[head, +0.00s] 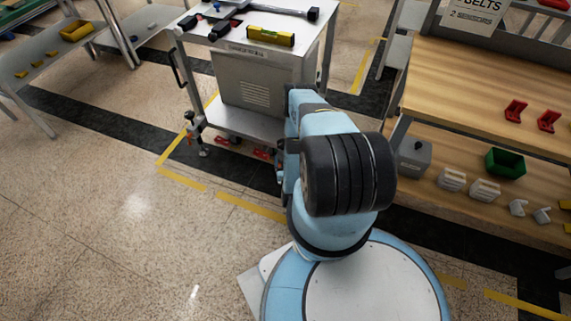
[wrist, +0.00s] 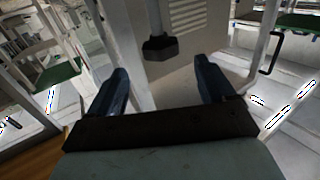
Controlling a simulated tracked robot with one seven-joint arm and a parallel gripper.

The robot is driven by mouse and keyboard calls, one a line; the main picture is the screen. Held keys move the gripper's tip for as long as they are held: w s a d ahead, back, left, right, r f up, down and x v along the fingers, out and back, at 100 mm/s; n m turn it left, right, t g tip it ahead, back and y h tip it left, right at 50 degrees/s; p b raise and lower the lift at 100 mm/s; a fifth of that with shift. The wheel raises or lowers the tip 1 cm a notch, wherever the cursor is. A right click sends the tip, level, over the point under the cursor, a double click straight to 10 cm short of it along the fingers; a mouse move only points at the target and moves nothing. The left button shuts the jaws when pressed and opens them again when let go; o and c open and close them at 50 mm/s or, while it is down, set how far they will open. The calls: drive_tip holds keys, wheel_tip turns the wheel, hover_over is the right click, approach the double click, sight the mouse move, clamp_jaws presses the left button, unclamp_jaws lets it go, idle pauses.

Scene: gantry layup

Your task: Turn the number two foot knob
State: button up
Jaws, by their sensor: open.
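In the wrist view a dark, faceted knob-like piece (wrist: 160,47) sits on a grey stem, ahead of my gripper (wrist: 161,66). The two blue fingers stand wide apart on either side of it, and it appears clear of both. I see no number on it, so I cannot tell which foot knob it is. In the head view the wheeled cart (head: 228,118) stands beyond my arm, with a foot (head: 205,152) at its near left corner. My arm hides the cart's near right corner and my gripper there.
A vented grey cabinet (head: 262,85) stands on the cart's lower shelf, with red parts (head: 263,154) below. A yellow level (head: 270,36) lies on top. A wooden bench (head: 470,85) with a green bin (head: 505,162) is close on the right. The floor (head: 110,220) at left is clear.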

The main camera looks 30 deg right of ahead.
drive_tip(key=shift+s+a+f, duration=0.1)
drive_tip(key=shift+s+f, duration=0.05)
drive_tip(key=shift+s, duration=0.25)
drive_tip(key=shift+s+a+f, duration=0.1)
drive_tip(key=shift+s+f, duration=0.05)
drive_tip(key=shift+s, duration=0.25)
drive_tip(key=shift+s+a+r, duration=0.1)
drive_tip(key=shift+s, duration=0.05)
drive_tip(key=shift+a+r, duration=0.15)
drive_tip(key=shift+r, duration=0.15)
idle(0.3)
